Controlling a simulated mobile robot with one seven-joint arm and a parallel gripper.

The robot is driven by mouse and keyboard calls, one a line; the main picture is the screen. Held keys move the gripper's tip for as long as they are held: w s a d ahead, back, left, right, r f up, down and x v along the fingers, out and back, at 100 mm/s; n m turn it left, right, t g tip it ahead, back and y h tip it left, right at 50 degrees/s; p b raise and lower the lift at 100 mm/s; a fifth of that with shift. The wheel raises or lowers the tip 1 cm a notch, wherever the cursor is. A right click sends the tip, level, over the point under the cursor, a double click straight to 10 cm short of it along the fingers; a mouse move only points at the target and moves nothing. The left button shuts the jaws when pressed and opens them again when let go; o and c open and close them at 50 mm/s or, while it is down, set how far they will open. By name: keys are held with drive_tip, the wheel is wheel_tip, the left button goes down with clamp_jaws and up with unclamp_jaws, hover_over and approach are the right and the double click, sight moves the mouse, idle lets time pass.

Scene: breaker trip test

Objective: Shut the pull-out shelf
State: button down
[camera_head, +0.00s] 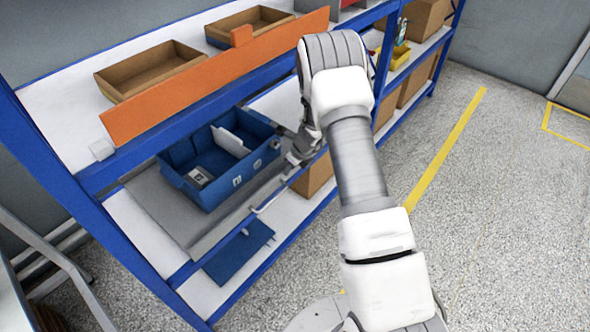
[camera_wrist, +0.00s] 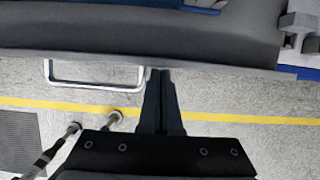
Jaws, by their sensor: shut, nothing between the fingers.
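The grey pull-out shelf (camera_head: 160,206) is in the blue rack, below the orange-fronted level. Its front edge shows a pale bar handle (camera_head: 268,199). In the wrist view the grey shelf (camera_wrist: 140,38) spans the top, with the metal loop handle (camera_wrist: 95,84) at its front edge. My gripper (camera_wrist: 160,74) is shut and empty, its fingertips at the shelf's front edge just right of the handle; I cannot tell whether they touch it. In the head view my gripper (camera_head: 291,160) is by the right part of the shelf front, partly hidden by my arm.
A blue crate (camera_head: 192,186) with small items stands on the shelf. An orange board (camera_head: 215,75) fronts the level above, with open boxes behind it. A blue panel (camera_head: 238,252) lies on the level below. Cardboard boxes (camera_head: 313,176) are to the right. Floor at right is clear.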

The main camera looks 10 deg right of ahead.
drive_tip(key=shift+w+a, duration=0.65)
drive_tip(key=shift+w, duration=0.2)
drive_tip(key=shift+w+r, duration=0.1)
drive_tip(key=s+d+r+p, duration=0.2)
drive_tip(key=s+d+r, duration=0.2)
drive_tip(key=r, duration=0.5)
drive_tip(key=s, duration=0.2)
drive_tip(key=shift+s+d+r, duration=0.15)
drive_tip(key=shift+s+d, duration=0.2)
drive_tip(key=shift+d, duration=0.05)
